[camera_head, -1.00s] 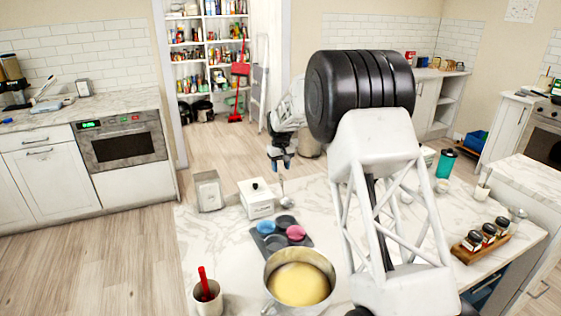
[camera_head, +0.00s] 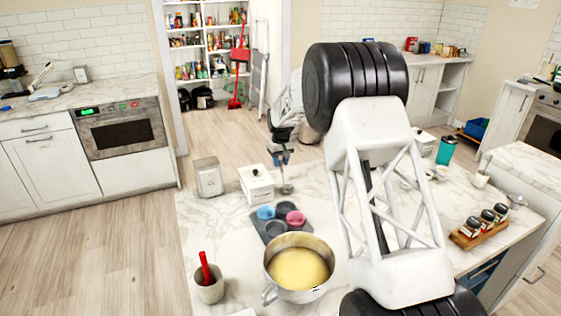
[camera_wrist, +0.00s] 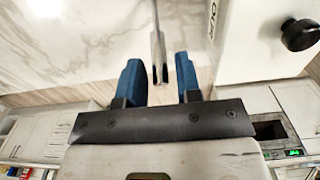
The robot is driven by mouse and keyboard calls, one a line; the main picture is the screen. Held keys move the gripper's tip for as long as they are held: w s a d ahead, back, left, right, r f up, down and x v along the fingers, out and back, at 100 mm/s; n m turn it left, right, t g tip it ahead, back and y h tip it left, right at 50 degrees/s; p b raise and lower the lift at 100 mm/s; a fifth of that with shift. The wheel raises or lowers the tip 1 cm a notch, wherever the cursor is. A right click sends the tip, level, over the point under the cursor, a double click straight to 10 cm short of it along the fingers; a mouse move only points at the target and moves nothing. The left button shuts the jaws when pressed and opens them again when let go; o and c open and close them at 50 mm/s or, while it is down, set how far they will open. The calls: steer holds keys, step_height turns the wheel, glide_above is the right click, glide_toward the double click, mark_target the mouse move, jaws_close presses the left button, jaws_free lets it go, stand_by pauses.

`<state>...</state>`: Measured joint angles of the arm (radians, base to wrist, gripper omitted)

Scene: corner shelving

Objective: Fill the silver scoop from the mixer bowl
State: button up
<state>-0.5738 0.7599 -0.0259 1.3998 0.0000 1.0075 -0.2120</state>
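The silver mixer bowl (camera_head: 298,242) stands at the front of the marble counter in the head view, with yellow batter (camera_head: 298,270) in it. The silver scoop (camera_head: 286,188) is beyond it, beside a white box; its thin handle (camera_wrist: 157,50) shows in the wrist view. My gripper (camera_head: 280,158) is above the scoop, pointing down. In the wrist view my gripper (camera_wrist: 160,80) has its two blue fingers apart. The handle end lies between them in the picture, with space on both sides and no visible contact.
The white box (camera_head: 257,184) with a dark knob stands close beside my gripper. A muffin tray (camera_head: 270,234) with coloured cups is between scoop and bowl. A napkin holder (camera_head: 208,177), a crock with a red utensil (camera_head: 209,286) and a spice rack (camera_head: 480,228) also stand on the counter.

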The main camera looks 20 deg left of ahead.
jaws_close()
steer(key=shift+r, duration=0.1)
steer(key=shift+r, duration=2.4)
